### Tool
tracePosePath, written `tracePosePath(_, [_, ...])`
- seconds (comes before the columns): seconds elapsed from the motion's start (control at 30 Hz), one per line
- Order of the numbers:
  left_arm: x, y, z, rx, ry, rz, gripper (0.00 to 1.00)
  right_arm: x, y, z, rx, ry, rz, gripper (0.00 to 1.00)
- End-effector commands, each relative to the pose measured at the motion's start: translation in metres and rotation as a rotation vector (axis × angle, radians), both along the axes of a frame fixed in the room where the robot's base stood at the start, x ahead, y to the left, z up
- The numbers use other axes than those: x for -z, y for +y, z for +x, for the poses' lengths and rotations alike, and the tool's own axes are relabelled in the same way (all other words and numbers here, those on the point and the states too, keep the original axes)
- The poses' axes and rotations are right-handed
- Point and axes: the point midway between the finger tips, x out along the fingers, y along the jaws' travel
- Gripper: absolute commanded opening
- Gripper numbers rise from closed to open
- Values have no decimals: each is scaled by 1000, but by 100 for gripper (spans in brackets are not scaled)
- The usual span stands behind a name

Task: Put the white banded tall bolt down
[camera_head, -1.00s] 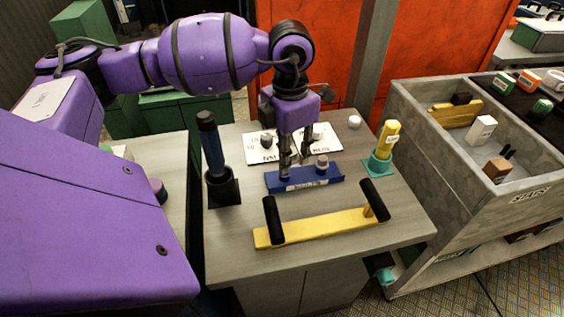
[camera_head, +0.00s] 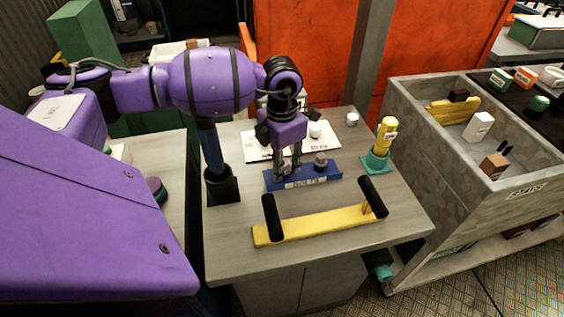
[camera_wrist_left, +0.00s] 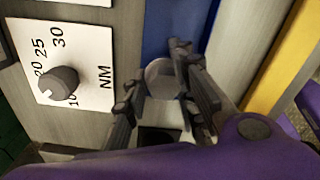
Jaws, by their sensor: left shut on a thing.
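My left gripper (camera_head: 287,176) is over the left part of the blue rack (camera_head: 335,178), fingers pointing down. In the left wrist view my left gripper (camera_wrist_left: 165,100) is shut on a pale grey-white bolt (camera_wrist_left: 163,78), whose round end shows between the fingers beside the blue rack (camera_wrist_left: 173,30). Its band cannot be made out. The fingers hide it in the head view, and I cannot tell whether it touches the rack. Another grey bolt (camera_head: 320,163) stands in the rack's right part. My right gripper is not in view.
A yellow bar with black handles (camera_head: 320,226) lies in front of the rack. A black holder (camera_head: 221,188) with a dark-handled tool stands left. A yellow item (camera_head: 386,132) stands in a teal holder at right. A white dial panel (camera_head: 258,150) lies behind, and a grey bin (camera_head: 440,170) stands right.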

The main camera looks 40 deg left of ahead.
Motion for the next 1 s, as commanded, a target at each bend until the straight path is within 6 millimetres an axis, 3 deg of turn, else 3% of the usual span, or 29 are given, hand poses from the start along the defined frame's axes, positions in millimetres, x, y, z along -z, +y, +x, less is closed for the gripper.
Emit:
tracePosePath(0.07, [4, 0, 0, 0, 1, 0, 0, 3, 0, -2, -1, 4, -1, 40])
tracePosePath(0.1, [3, 0, 0, 0, 1, 0, 29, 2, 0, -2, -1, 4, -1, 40])
tracePosePath(0.23, [3, 0, 0, 0, 0, 0, 44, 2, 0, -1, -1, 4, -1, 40])
tracePosePath(0.5, [2, 0, 0, 0, 0, 0, 44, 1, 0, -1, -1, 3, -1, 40])
tracePosePath(0.67, [-10, 0, 1, 0, -4, 0, 44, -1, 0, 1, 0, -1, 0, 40])
tracePosePath(1.0, [-79, 0, 1, 1, -4, 1, 44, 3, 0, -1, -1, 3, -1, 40])
